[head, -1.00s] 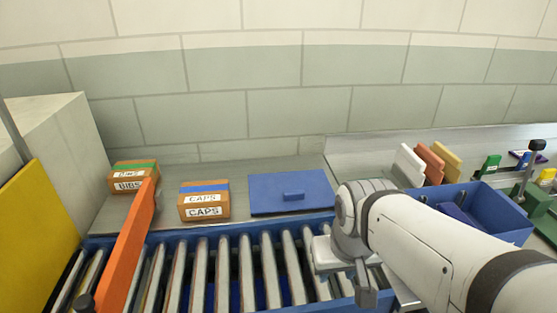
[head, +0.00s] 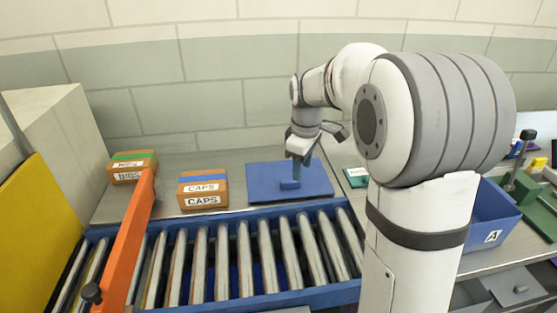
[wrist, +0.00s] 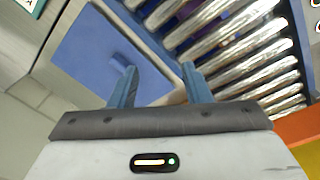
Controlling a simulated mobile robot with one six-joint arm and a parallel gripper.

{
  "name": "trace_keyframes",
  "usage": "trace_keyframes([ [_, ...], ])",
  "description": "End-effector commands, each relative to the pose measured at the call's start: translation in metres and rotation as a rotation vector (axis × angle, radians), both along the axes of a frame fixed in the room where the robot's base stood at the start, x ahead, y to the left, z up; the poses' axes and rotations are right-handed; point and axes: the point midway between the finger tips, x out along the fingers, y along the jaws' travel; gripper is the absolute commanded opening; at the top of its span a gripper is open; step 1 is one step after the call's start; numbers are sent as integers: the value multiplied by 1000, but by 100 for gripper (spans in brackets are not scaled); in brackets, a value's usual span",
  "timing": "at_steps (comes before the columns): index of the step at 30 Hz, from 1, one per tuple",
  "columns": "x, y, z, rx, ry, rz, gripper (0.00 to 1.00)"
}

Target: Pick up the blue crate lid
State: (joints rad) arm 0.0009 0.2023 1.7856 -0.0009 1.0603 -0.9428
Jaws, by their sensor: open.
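The blue crate lid (head: 262,188) lies flat on the grey counter behind the roller conveyor. A small block handle (head: 290,184) stands up from its middle. My gripper (head: 302,160) is above the lid, pointing down close to the handle. In the wrist view my open gripper (wrist: 159,66) has two blue fingers spread apart with nothing held. The lid (wrist: 88,62) fills the upper left there. Its handle (wrist: 119,58) shows beside the left fingertip, partly hidden by it. I cannot tell whether the finger touches the handle.
The roller conveyor (head: 222,262) with its blue frame runs in front of the lid. A CAPS box (head: 203,190) is left of the lid, and a BIBS box (head: 133,168) is farther left. An orange bar (head: 128,245) crosses the conveyor. A blue crate (head: 492,215) is at right.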

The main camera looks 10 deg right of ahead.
Motion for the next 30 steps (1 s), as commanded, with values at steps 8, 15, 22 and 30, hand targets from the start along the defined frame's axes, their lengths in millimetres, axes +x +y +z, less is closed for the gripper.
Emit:
trace_keyframes([
  [8,105,-1,-44,-25,67,427,44],
  [15,140,-1,-70,-28,90,612,44],
  [22,142,-1,-93,-28,93,634,44],
  [30,134,1,-127,-27,96,632,44],
])
